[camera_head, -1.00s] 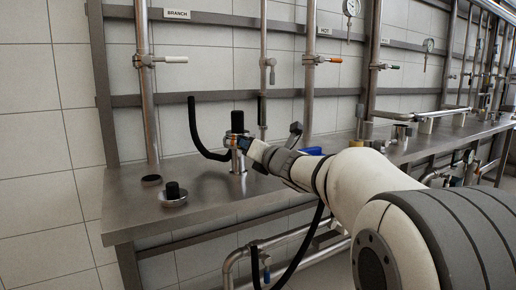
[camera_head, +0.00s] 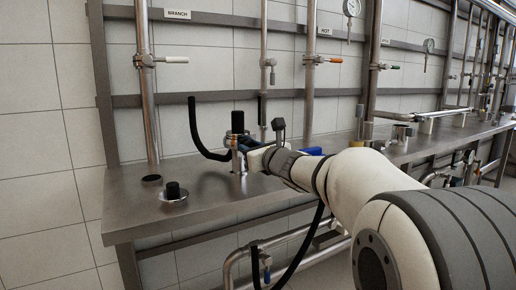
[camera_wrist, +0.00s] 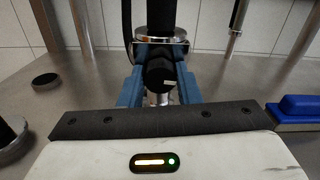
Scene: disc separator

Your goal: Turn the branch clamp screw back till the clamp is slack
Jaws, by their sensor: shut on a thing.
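My gripper (camera_wrist: 160,88) is shut on the knob, one blue finger on each side. In the head view my gripper (camera_head: 242,146) reaches the fitting from the right, and the knob is hidden there. Whether the clamp is tight or slack cannot be told.
A bent black hose (camera_head: 194,127) rises left of the fitting. A black-knobbed round piece (camera_head: 173,193) and a dark port (camera_head: 151,179) are on the steel bench (camera_head: 120,201). A blue thing (camera_wrist: 299,106) lies right of my gripper. The bench's front left is clear.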

